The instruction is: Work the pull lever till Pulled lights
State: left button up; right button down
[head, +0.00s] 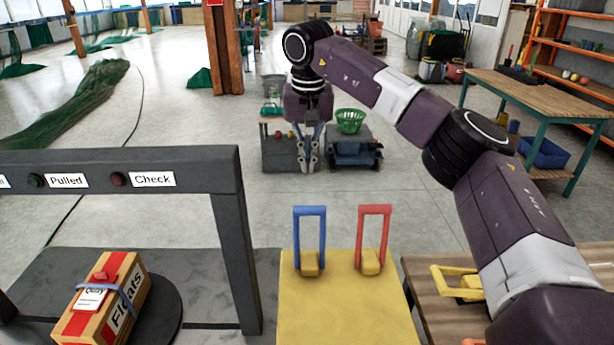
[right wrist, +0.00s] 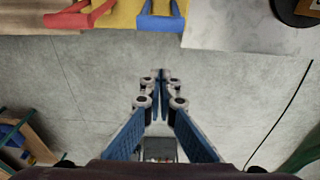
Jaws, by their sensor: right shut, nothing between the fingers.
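A yellow stand (head: 345,310) carries a blue lever handle (head: 310,228) and a red lever handle (head: 374,228), both upright on yellow bases. No label shows which is the pull lever. A yellow handle (head: 455,282) lies low to their right. The green Pulled lamp (head: 36,181) looks dark on the grey frame. My right gripper (head: 308,168) hangs beyond the stand, above the floor, shut and empty. In the right wrist view its fingertips (right wrist: 160,82) are apart from the blue handle (right wrist: 160,22) and red handle (right wrist: 80,18). My left gripper is not in view.
A dark red Check lamp (head: 118,179) is on the grey frame (head: 225,220). A Floats box (head: 105,300) sits on a round black plate under it. A wooden bench (head: 545,95) stands at right. Crates and a green basket (head: 350,120) stand behind my gripper. Floor between is clear.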

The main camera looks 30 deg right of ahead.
notch_tip(320, 180, down, 8)
jog(key=s+a+p, duration=0.1)
jog(key=s+p, duration=0.1)
jog(key=p, duration=0.1)
jog(key=shift+s, duration=0.25)
jog(key=shift+a, duration=0.1)
dwell(0.4)
